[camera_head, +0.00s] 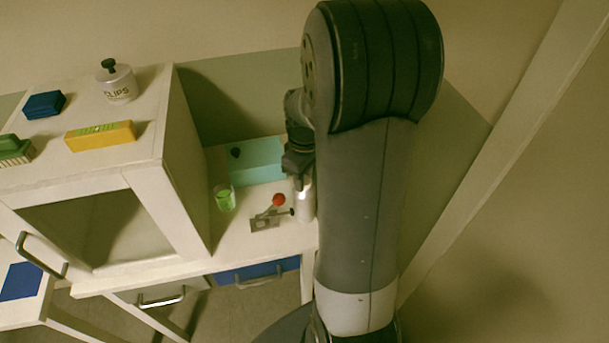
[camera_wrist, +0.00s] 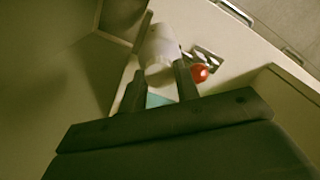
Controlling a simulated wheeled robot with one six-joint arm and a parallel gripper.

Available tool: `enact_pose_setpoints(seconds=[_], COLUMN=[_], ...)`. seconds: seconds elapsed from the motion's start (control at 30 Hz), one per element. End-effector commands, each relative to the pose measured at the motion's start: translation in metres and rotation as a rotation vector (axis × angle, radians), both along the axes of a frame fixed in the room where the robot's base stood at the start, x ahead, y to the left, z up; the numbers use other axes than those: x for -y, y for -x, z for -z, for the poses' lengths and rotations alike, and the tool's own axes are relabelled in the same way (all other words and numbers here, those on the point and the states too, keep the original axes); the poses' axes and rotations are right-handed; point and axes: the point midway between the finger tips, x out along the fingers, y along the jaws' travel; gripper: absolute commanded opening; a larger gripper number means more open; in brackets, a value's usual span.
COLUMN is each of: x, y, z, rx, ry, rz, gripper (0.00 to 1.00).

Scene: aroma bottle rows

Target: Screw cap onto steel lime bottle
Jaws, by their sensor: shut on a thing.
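A pale grey cylindrical bottle (camera_head: 305,201) stands at the right of the white worktop, beside a small clamp (camera_head: 266,219) with a red knob (camera_head: 278,200). My gripper (camera_head: 299,172) is at the bottle's top end, pointing down. In the wrist view my gripper's fingers (camera_wrist: 159,75) close on the near end of the pale bottle (camera_wrist: 160,45), with the red knob (camera_wrist: 200,73) just to the right.
A glass with green contents (camera_head: 225,197) stands left of the clamp. A white cabinet (camera_head: 185,155) rises at the left, with a white jar (camera_head: 116,84), yellow box (camera_head: 101,136) and blue box (camera_head: 44,104) on top. A blue drawer (camera_head: 257,271) is below the worktop.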

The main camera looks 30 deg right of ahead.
Motion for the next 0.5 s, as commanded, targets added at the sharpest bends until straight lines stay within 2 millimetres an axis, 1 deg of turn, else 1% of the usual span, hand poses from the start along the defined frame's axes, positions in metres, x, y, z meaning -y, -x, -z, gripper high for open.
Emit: enact_pose_setpoints(seconds=[0.5], x=[-0.0001], y=[0.0000], z=[0.0003], rx=[0.000], ry=[0.000], rz=[0.588], gripper=[0.07])
